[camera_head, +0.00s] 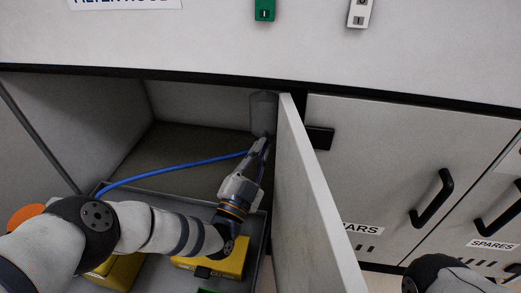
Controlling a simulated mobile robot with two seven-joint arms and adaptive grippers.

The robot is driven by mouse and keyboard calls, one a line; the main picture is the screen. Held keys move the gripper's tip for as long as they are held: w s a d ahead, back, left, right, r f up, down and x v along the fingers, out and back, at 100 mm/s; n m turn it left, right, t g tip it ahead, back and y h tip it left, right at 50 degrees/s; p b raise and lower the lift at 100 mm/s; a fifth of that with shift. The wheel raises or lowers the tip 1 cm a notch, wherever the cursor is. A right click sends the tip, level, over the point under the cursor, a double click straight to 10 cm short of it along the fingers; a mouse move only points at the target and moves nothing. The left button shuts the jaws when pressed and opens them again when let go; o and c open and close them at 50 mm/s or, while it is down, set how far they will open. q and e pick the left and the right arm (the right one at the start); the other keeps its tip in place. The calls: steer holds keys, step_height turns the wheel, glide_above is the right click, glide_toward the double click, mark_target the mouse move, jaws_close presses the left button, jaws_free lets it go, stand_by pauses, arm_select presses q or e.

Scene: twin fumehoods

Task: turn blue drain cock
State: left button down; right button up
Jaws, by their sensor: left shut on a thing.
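A clear grey filter bowl (263,113) hangs inside the open cabinet, at the edge of the open door. My left gripper (262,146) reaches up from below and its fingers are shut just under the bowl's lower end. The blue drain cock is hidden by the fingers, at the place where they close. A blue hose (170,168) runs from the left to the gripper, and its end is hidden there. Part of my right arm shows at the bottom right, but its gripper is out of view.
The open cabinet door (312,200) stands close to the right of my left gripper. A grey tray (262,228) with yellow boxes (232,262) lies below my left arm. Closed doors with black handles (432,198) are on the right.

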arm_select(q)
steer(key=c, duration=1.7)
jaws_free()
steer(key=shift+s+a, duration=0.1)
steer(key=v, duration=1.2)
